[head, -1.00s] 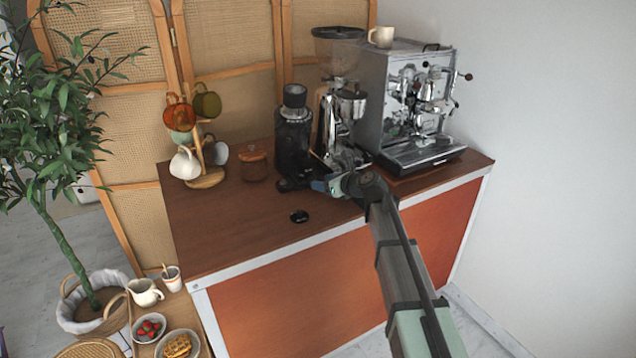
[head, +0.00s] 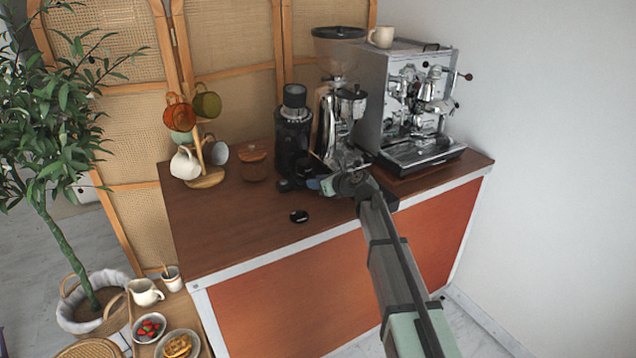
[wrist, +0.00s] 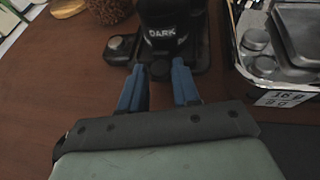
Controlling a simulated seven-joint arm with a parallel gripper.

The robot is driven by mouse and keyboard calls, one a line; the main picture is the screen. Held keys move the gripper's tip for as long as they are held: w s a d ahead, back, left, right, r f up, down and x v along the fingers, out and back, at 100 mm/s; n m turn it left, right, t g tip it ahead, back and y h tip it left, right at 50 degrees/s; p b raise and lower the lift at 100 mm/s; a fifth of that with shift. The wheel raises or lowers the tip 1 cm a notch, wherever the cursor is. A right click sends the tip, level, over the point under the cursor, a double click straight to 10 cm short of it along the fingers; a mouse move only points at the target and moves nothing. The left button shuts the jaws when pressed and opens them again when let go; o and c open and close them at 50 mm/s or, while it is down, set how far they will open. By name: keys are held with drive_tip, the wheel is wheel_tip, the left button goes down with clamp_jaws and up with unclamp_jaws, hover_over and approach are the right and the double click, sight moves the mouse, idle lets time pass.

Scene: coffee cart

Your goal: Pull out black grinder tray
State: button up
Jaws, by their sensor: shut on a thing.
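The black grinder (head: 293,132) stands upright on the brown counter, left of the chrome grinder. In the wrist view its body (wrist: 172,25) carries the word DARK. The black grinder tray (wrist: 160,70) is low at its front, between my blue fingertips. My gripper (head: 319,185) reaches in from the right at counter height. In the wrist view my gripper (wrist: 160,76) is shut on the tray's front part. The tray's outline blends into the dark base, so I cannot tell how far out it is.
The chrome grinder (head: 340,125) and espresso machine (head: 408,110) stand close on the right. A black disc (head: 299,216) lies on the counter (head: 235,235) in front. A wooden-lidded jar (head: 254,165) and mug rack (head: 207,181) stand left. The counter's front left is mostly clear.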

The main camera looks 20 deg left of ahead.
clamp_jaws()
drive_tip(key=shift+d, duration=0.1)
drive_tip(key=s+d, duration=0.5)
drive_tip(key=shift+s+d, duration=0.1)
drive_tip(key=o, duration=0.6)
unclamp_jaws()
drive_tip(key=shift+c, duration=0.2)
drive_tip(key=v, duration=1.3)
drive_tip(key=shift+d+r, duration=0.2)
drive_tip(key=shift+d, duration=0.1)
